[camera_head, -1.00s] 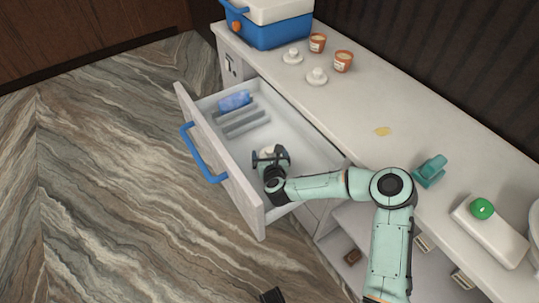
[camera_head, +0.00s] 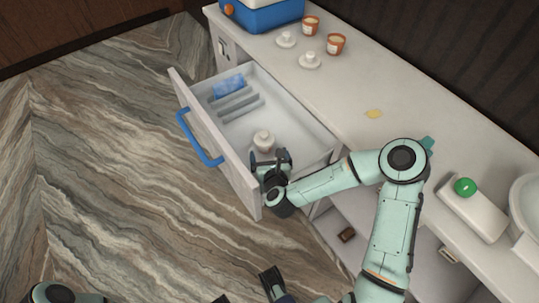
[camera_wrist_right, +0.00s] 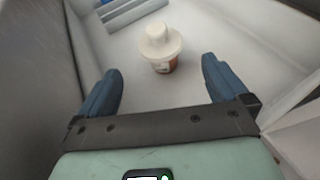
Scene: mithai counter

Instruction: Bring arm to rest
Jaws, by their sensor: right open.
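My right gripper (camera_head: 269,157) is open and empty inside the open drawer (camera_head: 212,140), close to its front right corner. A small terracotta cup with a white lid (camera_head: 263,139) stands upright on the drawer floor, just beyond the fingertips. In the right wrist view the cup (camera_wrist_right: 160,62) stands ahead of the two spread fingers (camera_wrist_right: 160,75), apart from both. Dark finger parts of what looks like my left gripper (camera_head: 248,290) show at the bottom edge of the head view, mostly cut off.
The drawer has a blue handle (camera_head: 200,139), grey dividers (camera_head: 237,104) and a blue pack (camera_head: 228,87). On the counter (camera_head: 345,90) are two open cups (camera_head: 336,44), two white lids (camera_head: 309,60), a blue cooler (camera_head: 262,15) and a white box with a green item (camera_head: 465,187).

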